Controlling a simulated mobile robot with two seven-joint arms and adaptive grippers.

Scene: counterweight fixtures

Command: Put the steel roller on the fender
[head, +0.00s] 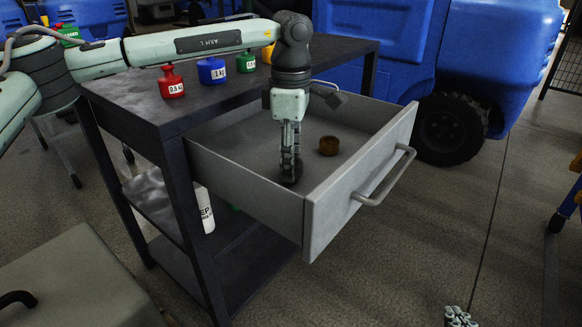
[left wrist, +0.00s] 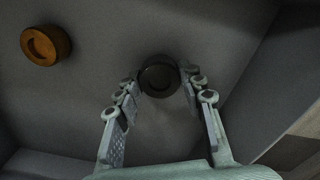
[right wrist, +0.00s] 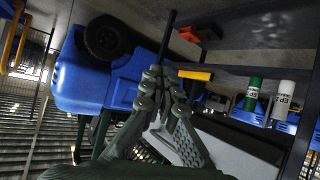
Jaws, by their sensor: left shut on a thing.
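The steel roller (head: 289,172), a dark short cylinder, is in the open drawer (head: 240,178). My left gripper (head: 290,160) points down into the drawer and is shut on the roller. In the left wrist view the roller (left wrist: 158,76) sits between both fingertips (left wrist: 160,84). Whether it still touches the drawer floor, I cannot tell. The blue fender (head: 500,55) is over the black wheel of the blue vehicle, beyond the drawer at the right. My right gripper (head: 460,317) shows at the bottom right, empty; its fingertips (right wrist: 166,84) look closed together.
The drawer front has a handle (head: 385,178). Red (head: 171,82), blue (head: 211,70), green (head: 246,62) and yellow weights stand on the dark bench top. Open floor lies right of the drawer.

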